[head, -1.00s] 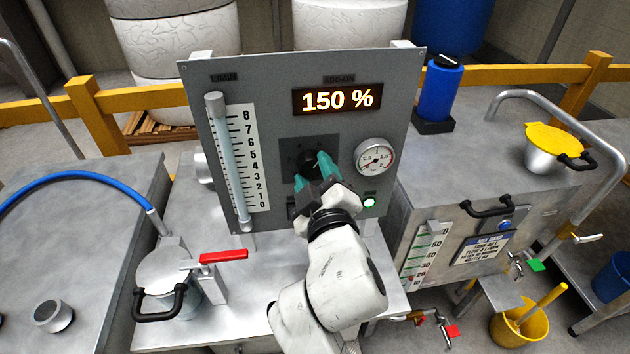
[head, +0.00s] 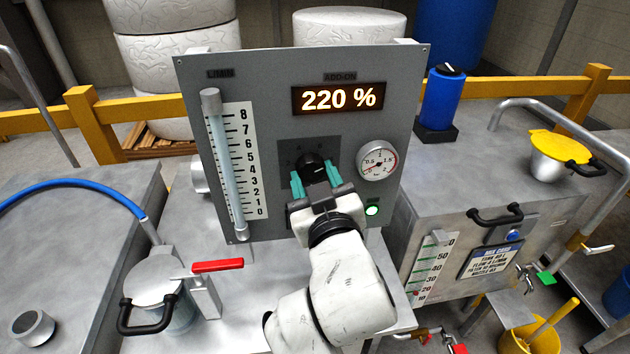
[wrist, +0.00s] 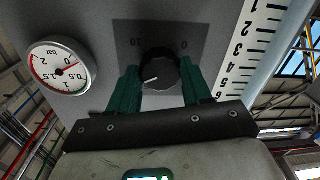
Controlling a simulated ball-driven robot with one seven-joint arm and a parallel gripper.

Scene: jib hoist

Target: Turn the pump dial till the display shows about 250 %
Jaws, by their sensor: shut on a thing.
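The pump dial (head: 312,162) is a black round knob on the grey panel (head: 260,80), with a white pointer mark. The display (head: 338,99) above it reads 220 % in glowing digits. My gripper (head: 314,175) reaches the dial from below, with its teal fingers on either side of the knob, shut on it. In the wrist view, the dial (wrist: 160,72) sits between the fingers of my gripper (wrist: 160,84), its pointer mark facing the lower left. Part of the dial's scale is hidden by the fingers.
A round pressure gauge (head: 377,159) sits close to the right of the dial, above a lit green lamp (head: 372,210). A flow tube (head: 226,165) with a numbered scale stands at the left of the panel. A red-handled lever (head: 217,266) is at lower left.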

